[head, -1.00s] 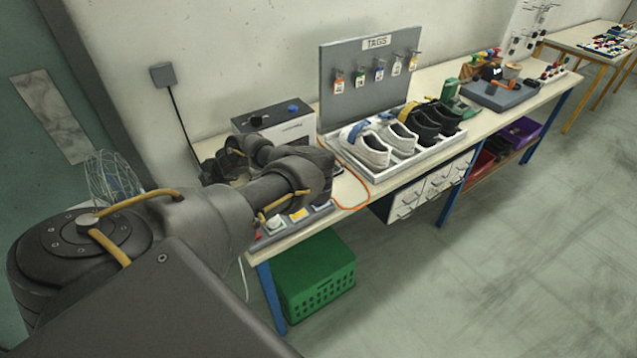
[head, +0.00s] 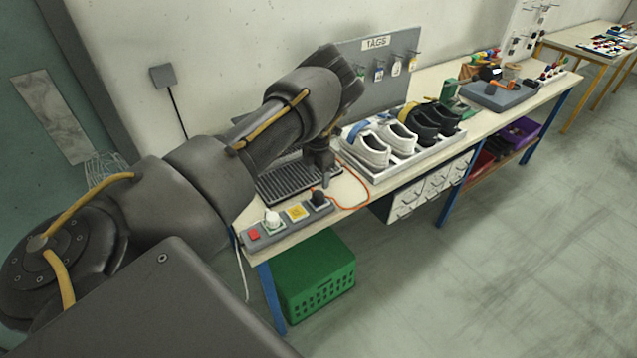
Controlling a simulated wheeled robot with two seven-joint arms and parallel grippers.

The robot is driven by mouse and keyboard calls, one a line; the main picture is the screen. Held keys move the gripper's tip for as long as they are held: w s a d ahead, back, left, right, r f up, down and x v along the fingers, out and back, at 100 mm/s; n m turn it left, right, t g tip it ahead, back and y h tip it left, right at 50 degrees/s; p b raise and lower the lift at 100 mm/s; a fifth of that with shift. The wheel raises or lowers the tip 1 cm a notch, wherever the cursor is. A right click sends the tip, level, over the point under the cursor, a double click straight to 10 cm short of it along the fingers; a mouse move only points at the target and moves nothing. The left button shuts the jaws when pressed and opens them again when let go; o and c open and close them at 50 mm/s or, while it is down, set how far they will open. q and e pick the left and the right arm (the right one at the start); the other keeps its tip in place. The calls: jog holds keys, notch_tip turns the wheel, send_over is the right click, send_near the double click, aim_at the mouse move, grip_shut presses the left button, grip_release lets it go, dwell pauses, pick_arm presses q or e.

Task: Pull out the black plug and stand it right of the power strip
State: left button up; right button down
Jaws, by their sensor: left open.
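The grey power strip (head: 285,229) lies along the near left end of the bench. It carries a red switch (head: 254,236), a white plug (head: 272,221), a yellow piece (head: 297,211) and, at its right end, the black plug (head: 319,199). The black plug sits upright on the strip. My left gripper (head: 323,169) points down just above and behind the black plug. It is open and appears apart from the plug. Its fingers are small and dark, so the gap between them is hard to see. My right gripper is not in view.
A black ribbed tray (head: 284,183) lies behind the strip. The white shoe tray (head: 385,172) stands farther right. A small bare bench area (head: 341,190) lies between. A green crate (head: 315,278) stands below.

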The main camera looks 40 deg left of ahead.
aim_at(318, 193)
pick_arm(q)
jog(key=shift+f, duration=0.2)
notch_tip(318, 193, down, 8)
jog(key=b, duration=0.5)
jog(key=shift+r+b, duration=0.15)
jog(key=shift+b, duration=0.25)
jog(key=shift+f+b, duration=0.45)
jog(key=shift+f, duration=0.1)
jog(key=shift+b, duration=0.3)
dwell(0.4)
